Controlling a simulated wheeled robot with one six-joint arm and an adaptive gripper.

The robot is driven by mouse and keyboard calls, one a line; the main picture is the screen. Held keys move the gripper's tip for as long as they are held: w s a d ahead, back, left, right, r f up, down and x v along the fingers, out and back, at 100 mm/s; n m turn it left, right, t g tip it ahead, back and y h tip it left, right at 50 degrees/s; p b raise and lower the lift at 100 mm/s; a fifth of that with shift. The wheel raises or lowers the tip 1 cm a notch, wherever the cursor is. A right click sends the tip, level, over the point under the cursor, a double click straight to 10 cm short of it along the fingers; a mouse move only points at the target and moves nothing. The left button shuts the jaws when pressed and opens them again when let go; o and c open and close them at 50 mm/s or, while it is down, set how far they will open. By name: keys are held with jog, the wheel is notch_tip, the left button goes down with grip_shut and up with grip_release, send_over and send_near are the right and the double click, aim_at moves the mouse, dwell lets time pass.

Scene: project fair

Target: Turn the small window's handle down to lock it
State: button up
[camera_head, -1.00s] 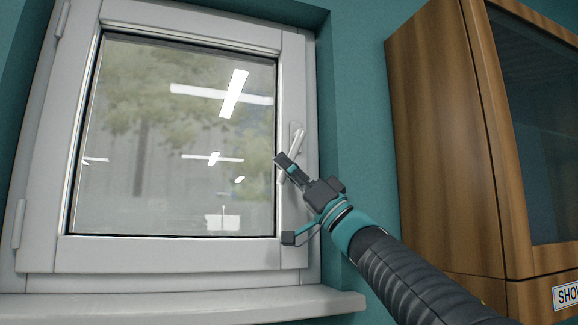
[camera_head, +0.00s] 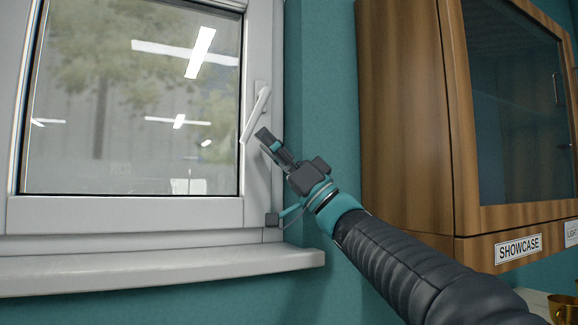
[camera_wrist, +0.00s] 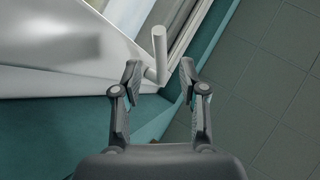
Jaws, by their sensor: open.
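The small window (camera_head: 130,215) has a white frame and a white handle (camera_head: 254,116) on its right side. In the wrist view the handle (camera_wrist: 160,55) lies between the lines of the two open fingers (camera_wrist: 160,76), with a gap on each side. Whether the fingertips reach around it is hard to tell.
A white sill (camera_head: 150,272) juts out below the window. A wooden cabinet (camera_head: 410,120) with a glass door and a "SHOWCASE" label (camera_head: 518,248) stands at the right. Teal wall lies between them. A gold cup (camera_head: 562,308) shows at the bottom right.

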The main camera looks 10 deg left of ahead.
jog(key=v, duration=0.6)
jog(key=shift+f, duration=0.1)
